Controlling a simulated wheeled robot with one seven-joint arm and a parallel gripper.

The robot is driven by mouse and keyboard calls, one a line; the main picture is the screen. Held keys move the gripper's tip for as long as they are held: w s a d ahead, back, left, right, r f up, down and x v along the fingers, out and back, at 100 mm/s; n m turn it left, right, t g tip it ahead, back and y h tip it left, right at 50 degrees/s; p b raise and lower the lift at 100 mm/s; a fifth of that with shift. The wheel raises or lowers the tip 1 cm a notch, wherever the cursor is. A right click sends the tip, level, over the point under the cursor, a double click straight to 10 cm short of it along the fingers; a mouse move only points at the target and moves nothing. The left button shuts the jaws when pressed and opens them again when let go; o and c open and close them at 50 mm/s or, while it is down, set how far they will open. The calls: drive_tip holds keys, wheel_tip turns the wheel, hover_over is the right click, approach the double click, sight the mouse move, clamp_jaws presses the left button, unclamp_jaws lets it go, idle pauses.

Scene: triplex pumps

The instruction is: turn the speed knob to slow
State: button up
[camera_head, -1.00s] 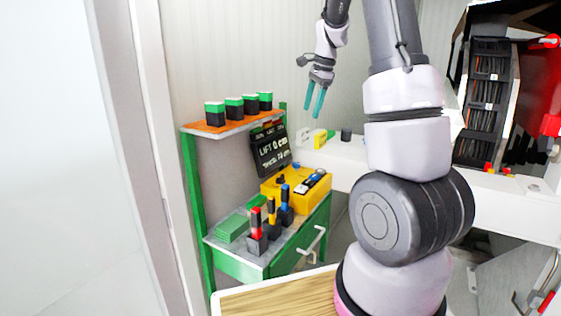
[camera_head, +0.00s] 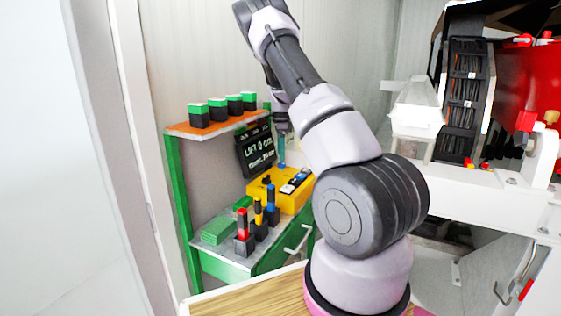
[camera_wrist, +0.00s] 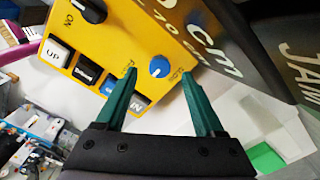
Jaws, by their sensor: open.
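The yellow control box (camera_head: 258,189) stands on the green workbench, and its face fills the upper part of the wrist view (camera_wrist: 128,37). The speed knob (camera_wrist: 160,67) is round and blue with a white pointer mark. The small lettering on both sides of it is too small to read surely. My gripper (camera_wrist: 158,74) has teal fingers that are spread open, with one tip on each side of the knob in the picture. Whether they touch it I cannot tell.
A black knob (camera_wrist: 92,9), a white UP button (camera_wrist: 54,52) and other buttons share the box face. A dark display (camera_head: 256,152) stands close behind. Red, yellow and blue-handled tools (camera_head: 243,227) stand in front. Green-topped blocks (camera_head: 198,115) sit on the shelf above.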

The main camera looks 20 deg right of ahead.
sight(281, 163)
drive_tip(key=shift+f, duration=1.8)
clamp_jaws()
